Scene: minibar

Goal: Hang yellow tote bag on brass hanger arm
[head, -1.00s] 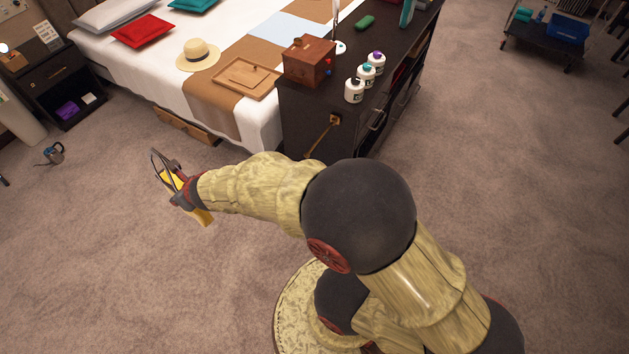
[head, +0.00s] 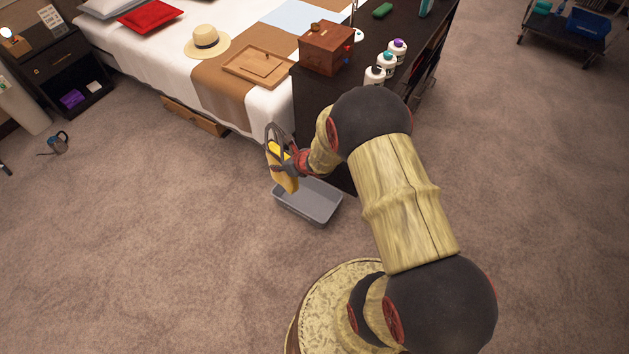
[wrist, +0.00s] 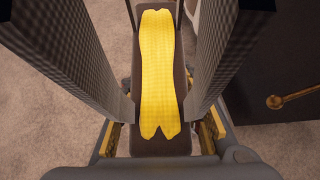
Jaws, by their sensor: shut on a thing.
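My gripper (head: 289,160) is shut on the yellow tote bag (head: 281,178), which hangs in the air near the cabinet's end. A dark grey handle loop stands up above the bag. In the wrist view the bag (wrist: 158,75) shows as a yellow strip between two grey woven-looking bands. The exact grip contact is hidden. The brass hanger arm (wrist: 292,96) with its ball tip shows at the right of the wrist view, apart from the bag. In the head view my arm hides it.
A grey bin (head: 318,203) stands on the floor beside the cabinet's end, just below and right of the bag. The dark cabinet (head: 318,92) carries a wooden box (head: 327,50) and white bottles (head: 386,63).

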